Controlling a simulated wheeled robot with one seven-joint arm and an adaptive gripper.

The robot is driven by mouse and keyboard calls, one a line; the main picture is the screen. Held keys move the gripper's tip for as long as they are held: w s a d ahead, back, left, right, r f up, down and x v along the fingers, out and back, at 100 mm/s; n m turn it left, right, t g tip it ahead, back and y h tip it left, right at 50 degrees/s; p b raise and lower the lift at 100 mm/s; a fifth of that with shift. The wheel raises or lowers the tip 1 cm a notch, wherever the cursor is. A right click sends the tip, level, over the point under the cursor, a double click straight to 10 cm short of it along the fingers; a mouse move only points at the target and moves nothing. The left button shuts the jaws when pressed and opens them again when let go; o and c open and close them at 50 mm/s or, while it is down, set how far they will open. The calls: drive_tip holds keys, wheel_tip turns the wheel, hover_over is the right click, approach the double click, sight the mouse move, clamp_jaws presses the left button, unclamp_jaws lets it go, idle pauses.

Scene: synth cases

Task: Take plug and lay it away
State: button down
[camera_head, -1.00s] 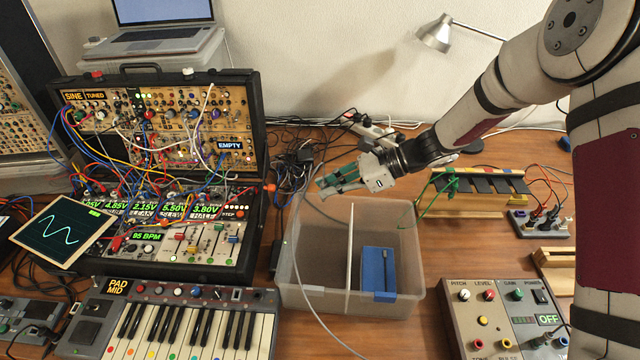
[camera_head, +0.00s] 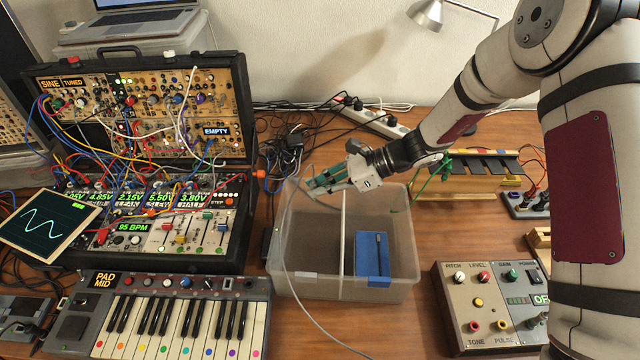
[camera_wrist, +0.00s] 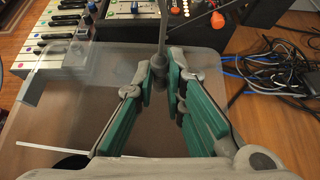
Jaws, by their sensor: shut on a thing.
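My gripper (camera_head: 311,188) is over the back of the left compartment of a clear plastic bin (camera_head: 312,284). In the wrist view its green-padded fingers (camera_wrist: 161,80) are shut on a small dark grey plug (camera_wrist: 157,68). A grey cable (camera_wrist: 162,28) runs from the plug away from the gripper. In the head view the plug is too small to make out at the fingertips. A white divider (camera_head: 343,245) splits the bin. The left compartment looks empty below the gripper. The right one holds a blue block (camera_head: 366,262) with a dark slender piece on it.
A synth case (camera_head: 150,200) full of patch cables stands left of the bin, with a keyboard (camera_head: 180,315) in front of it. A dark rack on wooden stands (camera_head: 465,185) and a control box (camera_head: 485,305) are at right. Black cables (camera_head: 290,145) tangle behind the bin.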

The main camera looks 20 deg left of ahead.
drive_tip(key=c, duration=1.6)
unclamp_jaws()
drive_tip(key=shift+o, duration=0.2)
drive_tip(key=v, duration=1.2)
drive_tip(key=shift+s, duration=0.1)
drive_tip(key=s+d+r+n+t+h, duration=0.4)
drive_tip(key=s+d+r+n+h, duration=0.2)
drive_tip(key=s+d+r, duration=0.3)
drive_tip(key=s+d+r+n+t+h, duration=0.4)
drive_tip(key=s+d+r+n, duration=0.5)
drive_tip(key=s+d, duration=0.5)
drive_tip(key=s+r+h, duration=0.1)
drive_tip(key=s, duration=0.2)
drive_tip(key=shift+r+h, duration=0.15)
drive_tip(key=shift+h, duration=0.25)
